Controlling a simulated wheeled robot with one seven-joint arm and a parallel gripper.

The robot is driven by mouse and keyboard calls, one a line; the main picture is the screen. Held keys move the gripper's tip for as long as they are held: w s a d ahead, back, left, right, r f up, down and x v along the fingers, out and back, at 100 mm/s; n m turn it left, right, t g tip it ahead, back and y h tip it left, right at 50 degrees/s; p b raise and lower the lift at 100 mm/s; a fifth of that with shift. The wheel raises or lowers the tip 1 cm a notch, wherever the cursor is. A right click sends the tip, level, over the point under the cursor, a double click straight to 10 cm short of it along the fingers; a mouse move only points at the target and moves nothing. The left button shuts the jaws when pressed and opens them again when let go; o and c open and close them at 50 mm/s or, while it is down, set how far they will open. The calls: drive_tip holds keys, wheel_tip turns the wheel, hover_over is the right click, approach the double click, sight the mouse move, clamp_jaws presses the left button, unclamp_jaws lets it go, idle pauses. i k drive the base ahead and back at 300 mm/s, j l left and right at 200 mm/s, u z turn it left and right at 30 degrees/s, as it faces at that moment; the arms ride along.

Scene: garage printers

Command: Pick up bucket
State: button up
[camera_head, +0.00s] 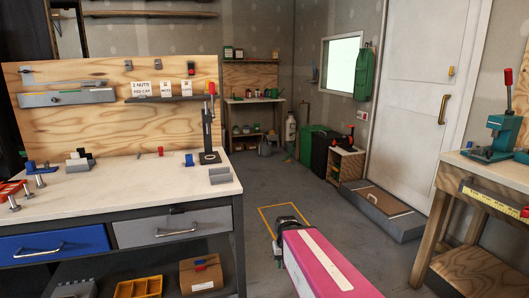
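My pink arm reaches in from the bottom, right of centre, and ends in my dark gripper (282,226) above the grey floor. Its fingers are small and seen from behind, so I cannot tell whether they are open or shut. No bucket can be clearly made out. A small greyish object (265,148) stands on the floor by the far bench, and it is too small to identify. My gripper is well apart from it, on the near side of the room.
A workbench (120,205) with drawers stands on the left. A wooden bench (465,187) with a green press (498,138) is on the right. A step (384,210) lies before the white door (424,95). Green and dark bins stand farther back. The middle floor, with a yellow-taped outline, is clear.

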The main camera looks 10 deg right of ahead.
sight(264, 147)
drive_tip(key=i+l, duration=0.2)
drive_tip(key=l, duration=0.2)
drive_tip(key=i+l, duration=0.2)
drive_tip(key=l, duration=0.2)
drive_tip(key=i+l, duration=0.15)
drive_tip(key=l, duration=0.3)
drive_tip(key=i+l, duration=0.15)
drive_tip(key=i, duration=0.4)
drive_tip(key=i+l, duration=0.2)
drive_tip(key=i, duration=0.3)
drive_tip(key=i+l, duration=0.15)
drive_tip(key=i, duration=0.4)
drive_tip(key=i+u, duration=0.1)
drive_tip(key=i, duration=0.8)
drive_tip(key=i+l+u, duration=0.1)
drive_tip(key=i, duration=0.75)
drive_tip(key=i+u, duration=0.15)
drive_tip(key=i, duration=1.65)
drive_tip(key=i+z, duration=0.25)
drive_tip(key=i, duration=1.5)
drive_tip(key=i+u, duration=0.1)
drive_tip(key=i, duration=0.35)
drive_tip(key=i+l, duration=0.2)
drive_tip(key=i, duration=0.3)
drive_tip(key=j+u, duration=0.05)
